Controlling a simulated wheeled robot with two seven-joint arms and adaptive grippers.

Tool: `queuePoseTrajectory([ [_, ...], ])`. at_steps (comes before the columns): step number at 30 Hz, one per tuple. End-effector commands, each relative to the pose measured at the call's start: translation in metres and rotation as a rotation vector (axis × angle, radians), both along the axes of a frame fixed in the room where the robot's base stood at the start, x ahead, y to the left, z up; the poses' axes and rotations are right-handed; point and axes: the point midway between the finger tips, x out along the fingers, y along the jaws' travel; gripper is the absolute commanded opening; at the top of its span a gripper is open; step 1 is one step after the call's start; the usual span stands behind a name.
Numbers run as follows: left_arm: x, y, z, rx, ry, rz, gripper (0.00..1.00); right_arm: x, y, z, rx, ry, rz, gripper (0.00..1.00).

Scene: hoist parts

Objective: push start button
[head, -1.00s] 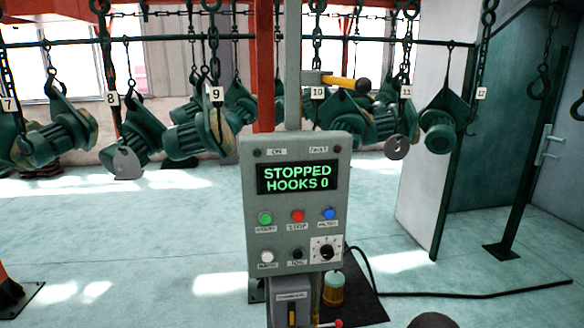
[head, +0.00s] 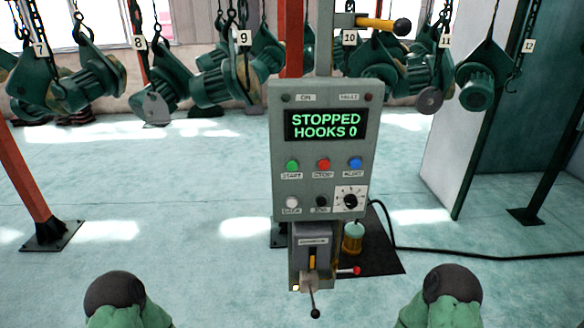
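The grey control box (head: 322,150) stands upright on a post in the middle of the head view, facing me. Its display (head: 325,125) reads "STOPPED HOOKS 0" in green letters. The green start button (head: 292,165) is at the left of the upper button row, with a small label under it. A red button (head: 323,165) and a blue button (head: 355,164) sit to its right. Nothing covers the buttons. Only rounded dark and green parts of my two arms show at the bottom edge; neither gripper is in view.
Green hoists (head: 90,85) hang from numbered hooks behind. A black cable (head: 480,255) runs right across the floor. The floor before the panel looks clear.

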Motion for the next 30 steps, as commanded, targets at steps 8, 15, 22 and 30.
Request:
queuePoseTrajectory([
  [8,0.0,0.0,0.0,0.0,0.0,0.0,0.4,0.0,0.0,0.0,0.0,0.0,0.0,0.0],
  [15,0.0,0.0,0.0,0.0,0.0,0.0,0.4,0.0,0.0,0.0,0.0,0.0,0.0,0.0],
  [22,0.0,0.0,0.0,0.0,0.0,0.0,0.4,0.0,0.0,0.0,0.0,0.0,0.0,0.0],
  [30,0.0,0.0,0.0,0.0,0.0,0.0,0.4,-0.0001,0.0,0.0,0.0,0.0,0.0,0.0],
])
